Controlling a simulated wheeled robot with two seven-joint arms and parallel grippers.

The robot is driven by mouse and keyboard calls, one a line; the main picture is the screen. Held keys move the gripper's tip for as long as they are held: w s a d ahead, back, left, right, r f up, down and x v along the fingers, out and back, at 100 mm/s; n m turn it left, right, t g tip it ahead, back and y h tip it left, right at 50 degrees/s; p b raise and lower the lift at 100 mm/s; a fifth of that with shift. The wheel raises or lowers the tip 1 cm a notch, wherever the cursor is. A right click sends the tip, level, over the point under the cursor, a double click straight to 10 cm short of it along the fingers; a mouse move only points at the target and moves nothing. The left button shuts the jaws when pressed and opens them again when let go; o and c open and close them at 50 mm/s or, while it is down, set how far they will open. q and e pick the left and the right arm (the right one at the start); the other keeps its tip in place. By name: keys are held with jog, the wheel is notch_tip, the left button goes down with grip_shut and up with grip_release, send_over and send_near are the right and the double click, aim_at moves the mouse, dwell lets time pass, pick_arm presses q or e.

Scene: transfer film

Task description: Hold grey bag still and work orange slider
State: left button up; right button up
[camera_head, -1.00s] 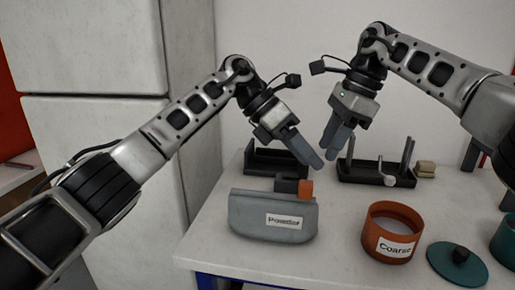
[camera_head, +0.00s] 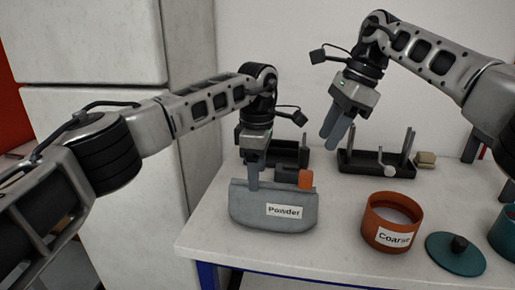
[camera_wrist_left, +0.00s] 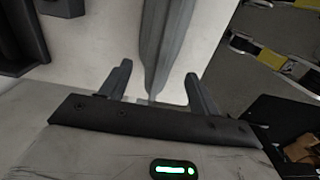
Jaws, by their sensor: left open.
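The grey bag (camera_head: 250,209), labelled "Powder", stands on the white table. The orange slider (camera_head: 306,179) sits at the right end of its top edge. My left gripper (camera_head: 253,183) points down at the left part of the bag's top edge. In the left wrist view the left gripper (camera_wrist_left: 157,92) is open, with the grey bag (camera_wrist_left: 165,45) running between its fingers; I cannot tell whether they touch it. My right gripper (camera_head: 335,137) hangs above the table, right of and behind the slider; its fingers look apart.
A black holder (camera_head: 289,152) stands behind the bag. A black rack with upright posts (camera_head: 352,172) is at the back right. An orange "Coarse" pot (camera_head: 377,229) and a teal lid (camera_head: 457,257) stand at the right. The table is clear between bag and pot.

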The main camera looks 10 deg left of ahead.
aim_at(257, 200)
pick_arm(q)
notch_tip(257, 200, down, 9)
jog(key=shift+r, duration=0.15)
